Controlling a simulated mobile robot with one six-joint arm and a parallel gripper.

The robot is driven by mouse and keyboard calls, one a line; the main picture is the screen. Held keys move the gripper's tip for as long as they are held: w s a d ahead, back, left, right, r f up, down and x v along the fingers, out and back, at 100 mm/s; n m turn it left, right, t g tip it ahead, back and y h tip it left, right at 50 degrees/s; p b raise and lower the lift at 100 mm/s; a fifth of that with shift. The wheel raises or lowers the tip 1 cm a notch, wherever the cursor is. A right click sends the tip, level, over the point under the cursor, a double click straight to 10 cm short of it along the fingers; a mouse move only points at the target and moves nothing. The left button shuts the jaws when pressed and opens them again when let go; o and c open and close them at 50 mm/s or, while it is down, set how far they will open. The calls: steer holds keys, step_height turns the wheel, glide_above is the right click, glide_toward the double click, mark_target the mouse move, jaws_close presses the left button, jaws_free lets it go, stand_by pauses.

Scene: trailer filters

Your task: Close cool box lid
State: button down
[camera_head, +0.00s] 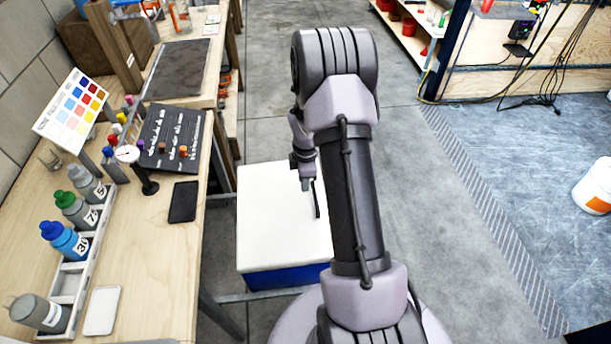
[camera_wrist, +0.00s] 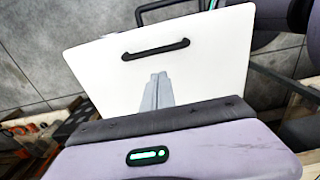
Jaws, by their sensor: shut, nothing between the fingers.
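The cool box stands on a low frame beside the workbench, its blue body (camera_head: 285,278) showing below its white lid (camera_head: 275,220). The lid lies flat over the body in the head view, and I see no gap along the near edge. My arm hides its right side. The lid (camera_wrist: 220,60) fills much of the wrist view, with a black handle (camera_wrist: 155,50) on it. My gripper (camera_head: 306,186) is over the lid, close to the handle. Its fingers (camera_wrist: 158,78) are together and empty, pointing towards the lid. I cannot tell whether they touch it.
The wooden workbench (camera_head: 150,240) runs along the left, with several bottles in a rack (camera_head: 85,240), a dial gauge (camera_head: 127,154) and a dark tray (camera_head: 184,201). A white bucket (camera_head: 594,186) stands at the right.

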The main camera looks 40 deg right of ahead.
steer(key=shift+s+d+f+b, duration=0.35)
steer(key=shift+d+f, duration=0.15)
steer(key=shift+f, duration=0.3)
steer(key=shift+s+d+f+b, duration=0.25)
steer(key=shift+d+f, duration=0.25)
steer(key=shift+f, duration=0.3)
